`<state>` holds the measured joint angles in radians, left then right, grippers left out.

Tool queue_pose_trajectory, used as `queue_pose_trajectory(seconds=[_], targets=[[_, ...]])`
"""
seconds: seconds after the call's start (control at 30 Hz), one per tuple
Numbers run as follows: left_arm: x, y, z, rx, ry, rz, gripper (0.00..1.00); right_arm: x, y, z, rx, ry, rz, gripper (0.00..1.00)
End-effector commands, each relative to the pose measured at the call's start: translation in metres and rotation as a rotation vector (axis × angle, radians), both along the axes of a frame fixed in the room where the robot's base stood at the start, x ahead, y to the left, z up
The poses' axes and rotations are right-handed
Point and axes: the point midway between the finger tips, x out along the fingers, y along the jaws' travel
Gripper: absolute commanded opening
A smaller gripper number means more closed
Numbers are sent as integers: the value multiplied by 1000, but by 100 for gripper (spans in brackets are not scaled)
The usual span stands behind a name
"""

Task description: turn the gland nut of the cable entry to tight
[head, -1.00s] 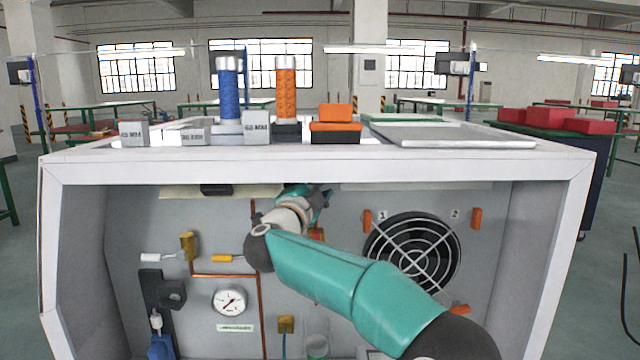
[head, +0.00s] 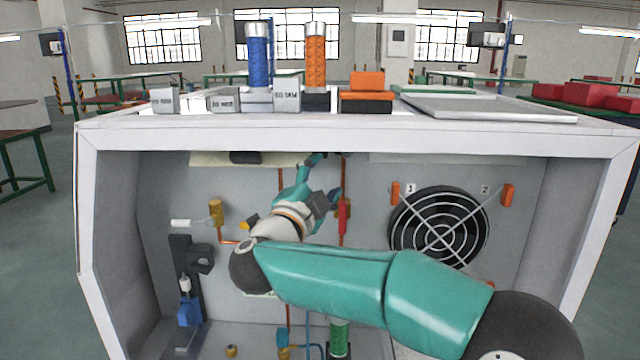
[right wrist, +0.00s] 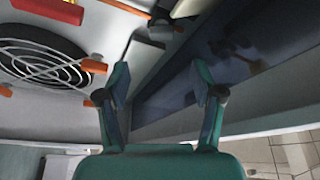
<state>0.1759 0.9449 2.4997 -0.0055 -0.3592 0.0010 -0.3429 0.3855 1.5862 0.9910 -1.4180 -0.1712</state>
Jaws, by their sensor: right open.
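I cannot pick out the gland nut for certain. My right gripper (head: 328,178) is high inside the cabinet, near the back wall and beside a red-handled part (head: 343,217). In the right wrist view my right gripper (right wrist: 161,85) has its fingers spread with nothing between them. The brass fitting is not seen there. My left gripper is not in view.
A fan grille (head: 438,232) with orange clips is on the back wall at right. A brass valve (head: 217,212) and a black bracket (head: 185,270) holding a blue part are at left. The cabinet's top edge (head: 350,137) runs above my arm.

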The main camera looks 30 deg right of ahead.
Motion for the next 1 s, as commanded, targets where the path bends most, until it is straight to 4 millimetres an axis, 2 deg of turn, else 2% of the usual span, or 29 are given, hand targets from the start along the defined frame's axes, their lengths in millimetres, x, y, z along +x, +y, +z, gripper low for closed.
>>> queue_pose_trajectory(seconds=[0.2, 0.67, 0.77, 0.87, 0.97, 1.0], targets=[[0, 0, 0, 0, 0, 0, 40, -9, 11, -3, 0, 0, 0, 67], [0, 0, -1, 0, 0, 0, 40, -9, 11, -3, 0, 0, 0, 67], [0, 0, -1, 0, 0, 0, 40, -6, 13, -8, -10, 12, 10, 67], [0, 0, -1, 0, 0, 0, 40, 6, 19, -27, -45, 56, 51, 67], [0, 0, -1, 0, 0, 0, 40, 28, 31, -65, -105, 145, 133, 67], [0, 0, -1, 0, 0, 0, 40, 37, 37, -86, -132, 194, 176, 67]])
